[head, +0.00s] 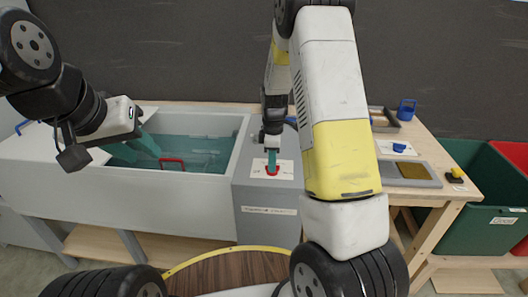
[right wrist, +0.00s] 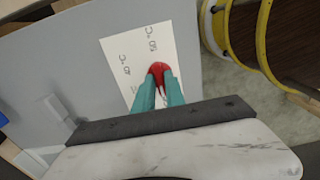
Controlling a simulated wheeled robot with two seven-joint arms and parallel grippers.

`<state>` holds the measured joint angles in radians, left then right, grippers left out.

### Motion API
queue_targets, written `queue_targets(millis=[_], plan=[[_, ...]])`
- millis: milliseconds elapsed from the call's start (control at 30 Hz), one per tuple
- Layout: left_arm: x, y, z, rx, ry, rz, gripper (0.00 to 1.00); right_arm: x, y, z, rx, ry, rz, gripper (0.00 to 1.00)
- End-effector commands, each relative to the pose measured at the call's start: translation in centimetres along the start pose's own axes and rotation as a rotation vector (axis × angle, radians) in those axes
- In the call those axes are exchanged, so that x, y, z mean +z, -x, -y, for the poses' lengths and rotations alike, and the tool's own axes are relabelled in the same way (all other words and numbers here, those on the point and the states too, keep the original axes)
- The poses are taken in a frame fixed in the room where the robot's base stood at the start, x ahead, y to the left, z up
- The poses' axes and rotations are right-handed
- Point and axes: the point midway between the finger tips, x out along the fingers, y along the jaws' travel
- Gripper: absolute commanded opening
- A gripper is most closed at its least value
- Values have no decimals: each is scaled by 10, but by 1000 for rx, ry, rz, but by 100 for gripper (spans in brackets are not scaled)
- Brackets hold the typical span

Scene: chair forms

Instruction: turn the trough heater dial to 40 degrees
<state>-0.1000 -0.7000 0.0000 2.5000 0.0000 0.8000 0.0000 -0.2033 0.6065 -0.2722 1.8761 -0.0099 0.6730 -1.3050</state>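The red heater dial (head: 272,171) sits on a white card (head: 286,168) with printed marks, on top of the grey heater box (head: 262,192) at the trough's right end. My right gripper (head: 272,163) points down at the dial. In the right wrist view its teal fingers (right wrist: 160,88) are closed around the red dial (right wrist: 158,68), covering part of it. My left gripper (head: 138,147) is empty above the trough, fingers spread.
The trough (head: 120,188) holds teal water, and a red-framed item (head: 172,163) is at its front wall. A wooden bench (head: 440,180) with a grey tray (head: 410,173) and blue items stands right. Green (head: 480,195) and red bins are beyond. A round wooden stool-like top (head: 225,270) is in front.

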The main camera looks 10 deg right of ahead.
Motion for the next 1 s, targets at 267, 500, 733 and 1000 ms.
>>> queue_targets(millis=[267,500,733,1000], plan=[[0,0,0,0,0,0,34,0,0,0,0,0,0,0],[0,0,0,0,0,0,34,0,0,0,1,-38,-1,0],[0,0,0,0,0,0,34,0,1,0,1,-168,-1,0],[0,0,0,0,0,0,34,0,1,0,1,-412,-1,0]])
